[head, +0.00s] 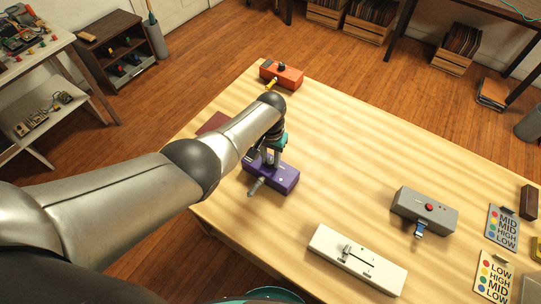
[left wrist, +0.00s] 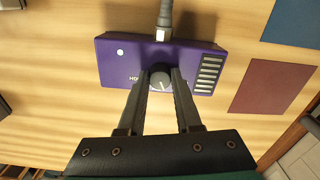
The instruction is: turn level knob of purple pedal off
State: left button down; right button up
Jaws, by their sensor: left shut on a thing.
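The purple pedal (head: 283,181) lies on the wooden table in the head view, partly hidden by my left arm. In the left wrist view the purple pedal (left wrist: 118,68) shows a round dark knob (left wrist: 160,80) with a light pointer line, a white dot at left and a stack of pale bars at right. A cable plug (left wrist: 163,25) sits at its far edge. My left gripper (head: 268,160) is over the pedal; in the left wrist view its fingers (left wrist: 160,82) are shut on the knob, one on each side. My right gripper is not in view.
An orange pedal (head: 290,78) stands at the table's far corner. A grey box with a red button (head: 428,207) and a white slider box (head: 355,262) stand to the right. Label cards (head: 503,228) lie at the right edge. The table's middle is clear.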

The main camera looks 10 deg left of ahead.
aim_at(270, 161)
pick_arm(q)
jog(key=n, duration=0.3)
jog(key=shift+n+p, duration=0.3)
jog(key=shift+n, duration=1.5)
jog(key=c, duration=0.6)
grip_release()
jog(key=shift+r+p, duration=4.45)
jog(key=shift+r, duration=3.2)
